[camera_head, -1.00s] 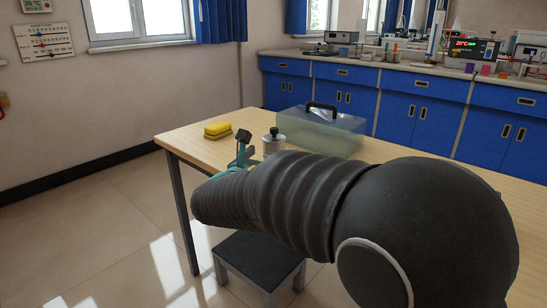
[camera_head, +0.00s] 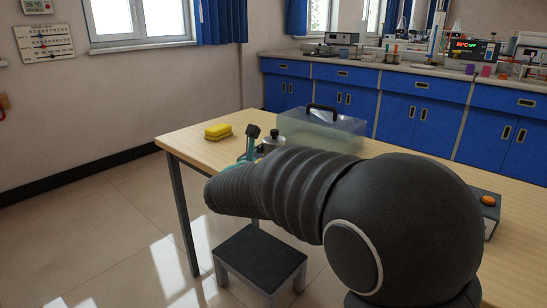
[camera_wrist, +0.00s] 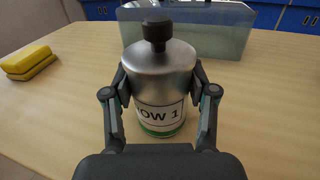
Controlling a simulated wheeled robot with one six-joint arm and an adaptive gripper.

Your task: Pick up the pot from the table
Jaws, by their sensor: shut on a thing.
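The pot (camera_wrist: 158,70) is a small silvery metal container with a black knob on top and a white and green label. In the wrist view it stands upright between the two fingers of my gripper (camera_wrist: 161,97), which is shut on its sides. In the head view my arm hides most of the pot, and only its top (camera_head: 274,141) shows next to a gripper finger. The table (camera_head: 185,142) is light wood. I cannot tell whether the pot's base touches it.
A yellow sponge (camera_head: 217,129) lies left of the pot; it also shows in the wrist view (camera_wrist: 28,58). A clear box with a black handle (camera_head: 330,132) stands close behind the pot. A grey box with an orange button (camera_head: 488,200) sits at the right. A dark stool (camera_head: 260,256) stands in front.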

